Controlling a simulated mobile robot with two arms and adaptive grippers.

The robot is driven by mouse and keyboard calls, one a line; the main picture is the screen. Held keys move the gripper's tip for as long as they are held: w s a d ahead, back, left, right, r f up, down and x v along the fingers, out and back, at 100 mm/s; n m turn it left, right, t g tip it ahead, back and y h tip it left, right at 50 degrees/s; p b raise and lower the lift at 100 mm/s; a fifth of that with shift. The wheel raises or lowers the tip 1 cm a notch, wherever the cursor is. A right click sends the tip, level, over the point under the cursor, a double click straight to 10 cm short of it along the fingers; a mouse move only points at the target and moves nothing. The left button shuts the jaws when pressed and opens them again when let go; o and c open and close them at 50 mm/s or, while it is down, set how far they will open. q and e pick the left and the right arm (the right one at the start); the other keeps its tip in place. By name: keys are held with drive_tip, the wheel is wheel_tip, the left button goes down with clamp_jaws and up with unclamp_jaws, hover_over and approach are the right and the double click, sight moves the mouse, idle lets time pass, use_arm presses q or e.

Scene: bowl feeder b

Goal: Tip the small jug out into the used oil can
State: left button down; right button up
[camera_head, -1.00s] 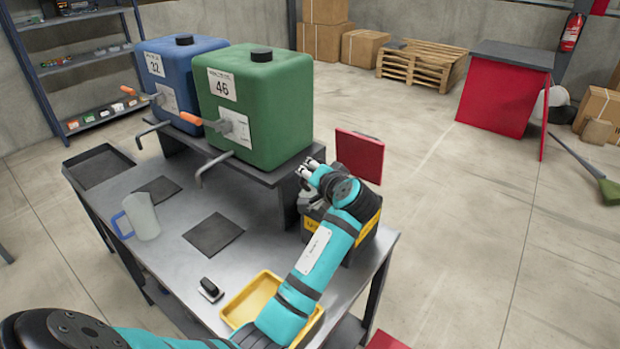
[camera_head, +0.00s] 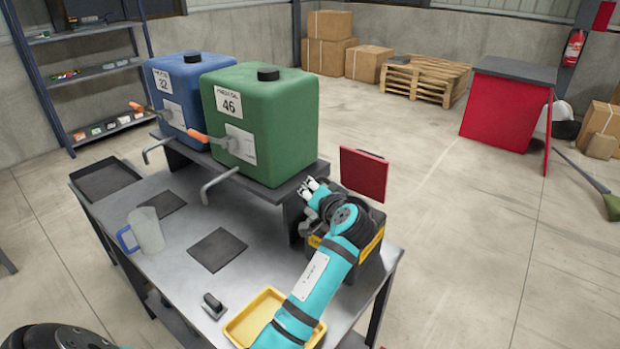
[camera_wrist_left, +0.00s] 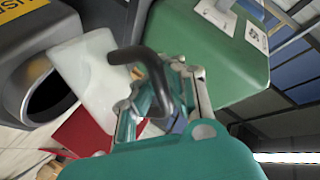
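The small jug (camera_wrist_left: 90,72), whitish with a dark handle (camera_wrist_left: 150,68), shows in the left wrist view. It is tilted, its far end at the dark round mouth of the used oil can (camera_wrist_left: 18,38). My left gripper (camera_wrist_left: 165,95) appears shut on its handle. In the head view my left gripper (camera_head: 313,188) is above the can's back left, and I cannot make out the jug there. Any liquid is not visible. My right gripper is out of view.
A green tank (camera_head: 290,130) and a blue tank (camera_head: 175,85) with taps stand on a raised shelf beside the can. A blue-handled clear jug (camera_head: 148,232), dark mats (camera_head: 219,249), a small black item (camera_head: 213,306) and a yellow tray (camera_head: 240,328) are on the table.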

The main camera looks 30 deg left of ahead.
use_arm(q)
drive_tip(key=r+p, duration=0.1)
drive_tip(key=p, duration=0.1)
drive_tip(key=shift+s+p, duration=0.15)
drive_tip(key=shift+p, duration=0.2)
drive_tip(key=shift+f+p, duration=0.2)
drive_tip(key=shift+p, duration=0.15)
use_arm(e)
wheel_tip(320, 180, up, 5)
use_arm(q)
drive_tip(key=shift+s+f, duration=0.1)
drive_tip(key=shift+f, duration=0.15)
drive_tip(key=shift+f+b, duration=0.25)
drive_tip(key=shift+b, duration=0.2)
drive_tip(key=n+b, duration=0.1)
drive_tip(key=b, duration=0.1)
drive_tip(key=n+t+b, duration=0.1)
drive_tip(key=b, duration=0.1)
drive_tip(key=shift+s+f, duration=0.2)
drive_tip(key=shift+f, duration=0.15)
drive_tip(key=shift+s+a+r+n+t+b, duration=0.1)
drive_tip(key=shift+r+n+t+b, duration=0.15)
drive_tip(key=shift+n+b, duration=0.55)
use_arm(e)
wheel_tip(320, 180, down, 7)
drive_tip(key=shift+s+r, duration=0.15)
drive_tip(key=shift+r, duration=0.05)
